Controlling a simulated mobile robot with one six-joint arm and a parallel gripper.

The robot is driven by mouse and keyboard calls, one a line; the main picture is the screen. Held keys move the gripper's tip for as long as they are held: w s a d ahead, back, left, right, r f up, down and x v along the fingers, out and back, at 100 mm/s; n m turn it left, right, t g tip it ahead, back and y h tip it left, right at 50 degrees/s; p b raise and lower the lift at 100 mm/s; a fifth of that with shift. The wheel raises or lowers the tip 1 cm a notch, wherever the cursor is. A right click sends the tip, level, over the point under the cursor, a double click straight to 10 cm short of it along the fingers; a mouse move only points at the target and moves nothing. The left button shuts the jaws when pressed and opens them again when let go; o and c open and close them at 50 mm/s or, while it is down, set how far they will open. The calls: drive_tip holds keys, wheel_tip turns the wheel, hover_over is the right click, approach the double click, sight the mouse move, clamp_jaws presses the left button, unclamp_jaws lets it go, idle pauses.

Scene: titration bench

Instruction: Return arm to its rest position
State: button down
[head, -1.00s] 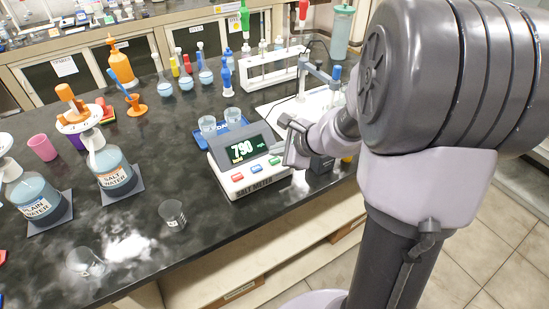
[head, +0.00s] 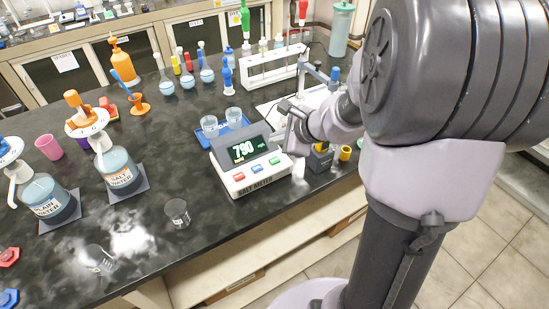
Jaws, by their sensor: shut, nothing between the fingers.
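My arm (head: 420,90) fills the right side of the head view. Its lower link reaches left over the bench. My gripper (head: 286,122) is small and partly hidden beside the right end of the salt meter (head: 248,162). It looks shut and empty. I cannot tell whether it touches the meter. The meter is white and grey, and its screen reads 790.
The dark bench (head: 150,205) holds a salt water bottle (head: 119,172), a plain water bottle (head: 45,197) and a small empty-looking cup (head: 177,212). A blue tray (head: 222,129) with two beakers is behind the meter. A white tube rack (head: 275,68) stands at the back.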

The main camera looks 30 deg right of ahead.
drive_tip(key=shift+r, duration=0.1)
idle(0.3)
drive_tip(key=s+a+r+n+g+y, duration=0.1)
drive_tip(key=s+a+r+n, duration=0.3)
drive_tip(key=a, duration=0.3)
drive_tip(key=s+a+r+n+g+y, duration=0.1)
drive_tip(key=s+a+r+n, duration=0.2)
drive_tip(key=a+n, duration=0.3)
drive_tip(key=s+a+r+n+h, duration=0.1)
drive_tip(key=s+a+n, duration=0.1)
drive_tip(key=s+n, duration=0.3)
drive_tip(key=s+a+r+n+g+h, duration=0.1)
drive_tip(key=s+a+n, duration=0.2)
drive_tip(key=s, duration=0.7)
drive_tip(key=shift+n, duration=0.9)
